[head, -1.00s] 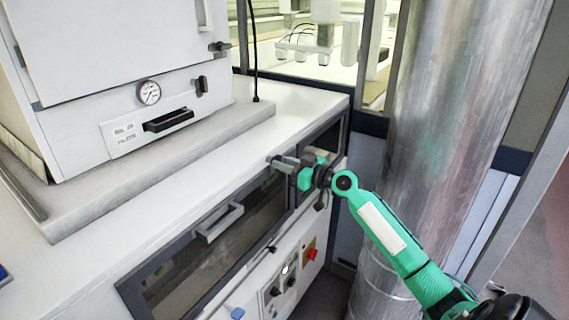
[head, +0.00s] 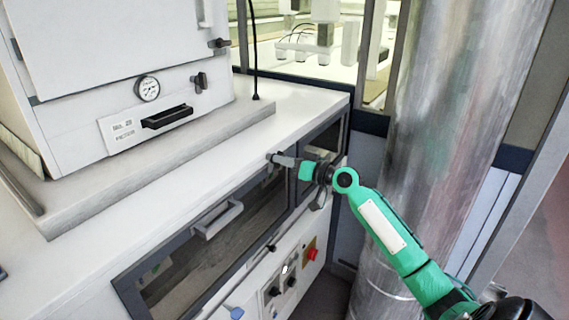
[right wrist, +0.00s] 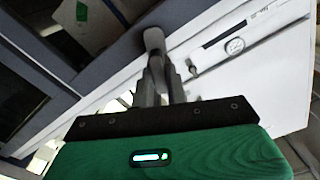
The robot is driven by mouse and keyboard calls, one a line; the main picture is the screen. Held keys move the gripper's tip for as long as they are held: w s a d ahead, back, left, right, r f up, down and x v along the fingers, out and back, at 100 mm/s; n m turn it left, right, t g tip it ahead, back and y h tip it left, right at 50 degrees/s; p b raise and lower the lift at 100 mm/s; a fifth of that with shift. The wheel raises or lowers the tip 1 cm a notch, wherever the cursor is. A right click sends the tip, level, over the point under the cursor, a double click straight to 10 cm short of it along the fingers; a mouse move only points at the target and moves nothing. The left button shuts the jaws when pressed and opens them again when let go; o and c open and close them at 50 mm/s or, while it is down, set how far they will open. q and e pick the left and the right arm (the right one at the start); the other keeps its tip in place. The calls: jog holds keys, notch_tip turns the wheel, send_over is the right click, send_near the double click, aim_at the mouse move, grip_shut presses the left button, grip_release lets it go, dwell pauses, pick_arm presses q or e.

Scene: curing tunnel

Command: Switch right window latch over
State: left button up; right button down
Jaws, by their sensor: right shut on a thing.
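My right gripper (head: 284,161) is at the upper frame of the oven's front window, near the edge of the white top. In the right wrist view its fingers (right wrist: 158,82) are shut on a grey, rounded latch (right wrist: 153,38) on the dark window frame. The fingers hide part of the latch, and in the head view it is mostly covered by the gripper. The dark-framed window (head: 190,262) has a grey handle (head: 217,218) on its front. My left gripper is out of view.
A white oven with a round gauge (head: 148,88) stands on the white top (head: 200,165). Knobs and a red button (head: 312,254) are on the panel below the window. A large metal duct (head: 440,120) stands close behind my right arm.

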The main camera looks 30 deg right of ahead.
jog(key=shift+d+f+m+p, duration=0.1)
jog(key=shift+m+p, duration=0.8)
jog(key=shift+m, duration=2.3)
jog(key=shift+d+f+m+p, duration=0.1)
jog(key=shift+m+p, duration=0.8)
jog(key=shift+m, duration=2.3)
jog(key=c, duration=1.4)
grip_release()
